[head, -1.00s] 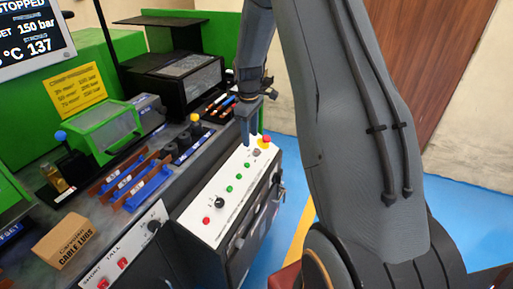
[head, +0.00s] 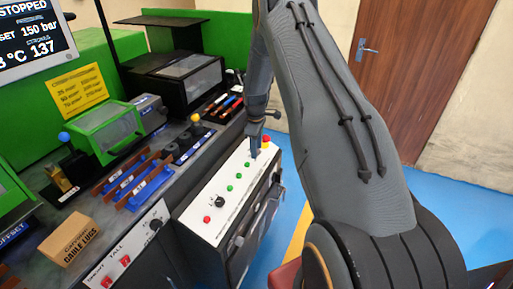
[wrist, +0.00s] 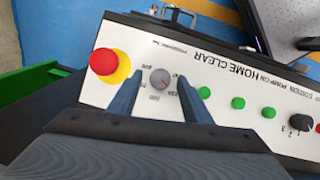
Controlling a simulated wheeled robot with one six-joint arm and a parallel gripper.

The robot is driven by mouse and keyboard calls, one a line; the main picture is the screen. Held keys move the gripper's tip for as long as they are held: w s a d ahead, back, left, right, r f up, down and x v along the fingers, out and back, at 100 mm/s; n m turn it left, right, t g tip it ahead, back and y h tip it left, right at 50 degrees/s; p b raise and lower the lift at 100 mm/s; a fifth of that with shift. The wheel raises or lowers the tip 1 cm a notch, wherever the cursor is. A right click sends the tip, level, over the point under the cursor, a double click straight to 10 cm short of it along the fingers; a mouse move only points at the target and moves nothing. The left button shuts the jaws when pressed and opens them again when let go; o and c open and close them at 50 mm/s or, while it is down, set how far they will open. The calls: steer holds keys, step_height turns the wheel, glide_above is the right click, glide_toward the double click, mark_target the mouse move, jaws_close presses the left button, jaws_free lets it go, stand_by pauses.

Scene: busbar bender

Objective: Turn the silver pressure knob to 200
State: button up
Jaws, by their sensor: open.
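The silver pressure knob (wrist: 160,78) is a small round grey knob with a reddish mark on the white control panel (wrist: 215,95), and printed numbers ring it. In the wrist view my gripper (wrist: 161,80) is open, with one finger on each side of the knob. I cannot tell whether the fingers touch it. In the head view my gripper (head: 254,153) points down at the panel's far end and hides the knob. The screen (head: 32,38) at upper left reads SET 150 bar.
A red emergency button on a yellow base (wrist: 104,62) sits close beside the knob. Several green buttons (wrist: 237,103) and a black selector (wrist: 301,122) line the panel. A cardboard box of cable lugs (head: 68,240) stands on the bench at left.

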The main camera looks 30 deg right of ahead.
steer(key=shift+f, duration=0.1)
steer(key=c, duration=1.1)
steer(key=shift+o, duration=0.2)
steer(key=shift+w+m+b, duration=0.1)
steer(key=shift+m+b, duration=0.3)
steer(key=shift+w+d+f+m+g+y+b, duration=0.15)
steer(key=shift+m+g+y+b, duration=0.2)
steer(key=shift+m+b, duration=0.2)
steer(key=m+y+b, duration=0.1)
steer(key=m+b, duration=0.1)
steer(key=m, duration=0.1)
steer(key=shift+d+g+b, duration=0.15)
steer(key=shift+g+b, duration=0.2)
steer(key=shift+b, duration=0.05)
steer(key=m+y+b, duration=0.2)
steer(key=m, duration=0.1)
steer(key=shift+d, duration=0.15)
steer(key=shift+d+m+y+b, duration=0.15)
steer(key=shift+m+y+b, duration=0.45)
steer(key=shift+m, duration=0.75)
